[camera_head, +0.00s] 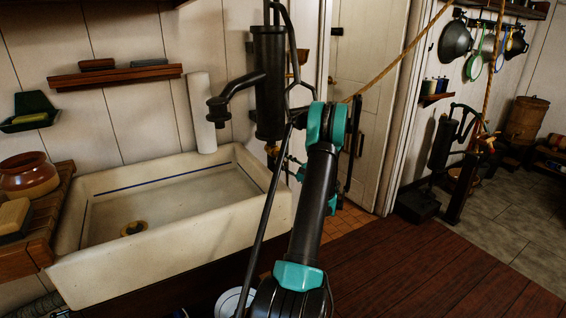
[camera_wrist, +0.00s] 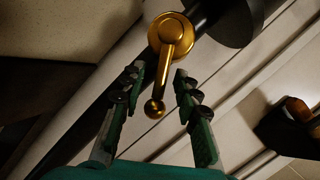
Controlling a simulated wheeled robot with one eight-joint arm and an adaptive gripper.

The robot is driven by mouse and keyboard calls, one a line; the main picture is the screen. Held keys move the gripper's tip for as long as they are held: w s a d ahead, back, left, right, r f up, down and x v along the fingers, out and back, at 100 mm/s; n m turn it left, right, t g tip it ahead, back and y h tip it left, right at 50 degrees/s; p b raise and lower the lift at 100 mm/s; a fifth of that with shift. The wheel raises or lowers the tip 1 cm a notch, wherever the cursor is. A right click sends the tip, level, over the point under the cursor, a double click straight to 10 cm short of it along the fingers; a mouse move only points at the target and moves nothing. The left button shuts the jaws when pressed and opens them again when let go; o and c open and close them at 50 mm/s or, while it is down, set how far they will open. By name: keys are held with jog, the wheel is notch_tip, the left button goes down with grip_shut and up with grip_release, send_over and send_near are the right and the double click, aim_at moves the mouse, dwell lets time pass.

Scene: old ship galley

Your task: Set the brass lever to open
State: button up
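The brass lever (camera_wrist: 178,57) fills the middle of the wrist view. It has a round hub at the top and a rod running down and slightly left to a ball end. My gripper (camera_wrist: 159,72) is open, with one finger on each side of the rod. The ball end lies between the fingers, and gaps show on both sides. In the head view, a small brass part (camera_head: 272,149) shows below the black pump (camera_head: 269,85), mostly hidden by my arm. My gripper there is also largely hidden behind the arm.
A pale stone sink (camera_head: 170,270) stands to the left, with a wooden counter (camera_head: 60,210) holding a brown pot (camera_head: 28,178). A rope (camera_head: 400,55) hangs across the doorway.

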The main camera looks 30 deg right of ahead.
jog(key=v, duration=1.2)
jog(key=shift+c, duration=0.6)
